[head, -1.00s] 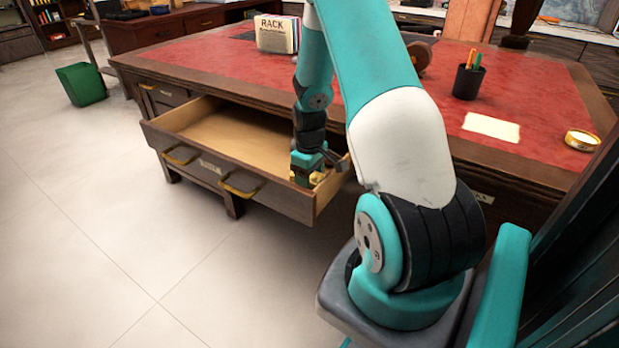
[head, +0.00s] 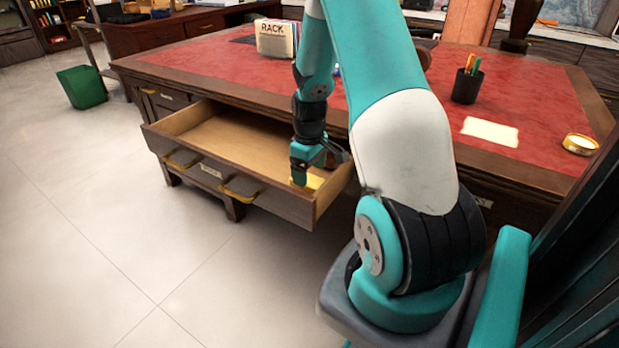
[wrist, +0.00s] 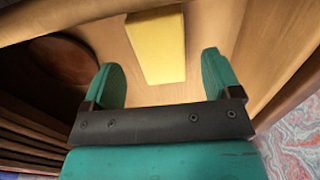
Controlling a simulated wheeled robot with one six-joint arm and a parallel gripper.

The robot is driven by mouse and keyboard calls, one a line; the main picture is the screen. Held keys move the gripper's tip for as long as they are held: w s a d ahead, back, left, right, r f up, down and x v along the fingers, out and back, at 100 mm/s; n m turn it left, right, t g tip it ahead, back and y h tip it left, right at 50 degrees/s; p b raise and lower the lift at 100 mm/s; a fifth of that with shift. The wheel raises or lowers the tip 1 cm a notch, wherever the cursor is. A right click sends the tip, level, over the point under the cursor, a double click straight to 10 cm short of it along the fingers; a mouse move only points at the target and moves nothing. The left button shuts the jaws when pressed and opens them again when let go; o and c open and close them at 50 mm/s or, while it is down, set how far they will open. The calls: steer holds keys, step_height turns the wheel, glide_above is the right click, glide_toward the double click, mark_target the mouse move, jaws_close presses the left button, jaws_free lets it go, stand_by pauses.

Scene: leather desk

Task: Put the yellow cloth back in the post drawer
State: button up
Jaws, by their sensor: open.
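The yellow cloth (wrist: 158,46) lies flat on the wooden floor of the open drawer, seen in the wrist view just beyond my fingertips. In the head view a strip of the cloth (head: 313,183) shows at the drawer's right front corner, partly hidden by my gripper. The drawer (head: 225,135) is pulled out from the desk and has a label and two brass handles on its front. My gripper (wrist: 162,75) is open, its two teal fingers apart with nothing between them. In the head view my gripper (head: 308,178) is over the drawer's right end.
The red leather desk top (head: 400,110) holds a rack of papers (head: 275,38), a pen cup (head: 467,82), a pale paper (head: 490,131) and a round brass item (head: 580,144). A green bin (head: 82,86) stands on the floor at left. The drawer's left part is bare.

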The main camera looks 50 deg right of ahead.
mark_target(309, 180)
step_height(309, 180, up, 8)
steer(key=r+p, duration=0.1)
steer(key=w+a+r+n+t+y, duration=0.1)
steer(key=a+r, duration=0.3)
steer(key=a, duration=0.5)
steer(key=w+a+r+n, duration=0.1)
steer(key=a+r, duration=0.2)
steer(key=a, duration=0.5)
steer(key=s+a+r+n+y, duration=0.1)
steer(key=s+a+r, duration=0.3)
steer(key=s+a, duration=0.4)
steer(key=s+a+r+n+g+y, duration=0.1)
steer(key=s+a+r+n+y, duration=0.1)
steer(key=s+a, duration=0.7)
steer(key=a+r+n, duration=0.1)
steer(key=a, duration=0.3)
steer(key=shift+a+r, duration=0.25)
steer(key=shift+r, duration=0.15)
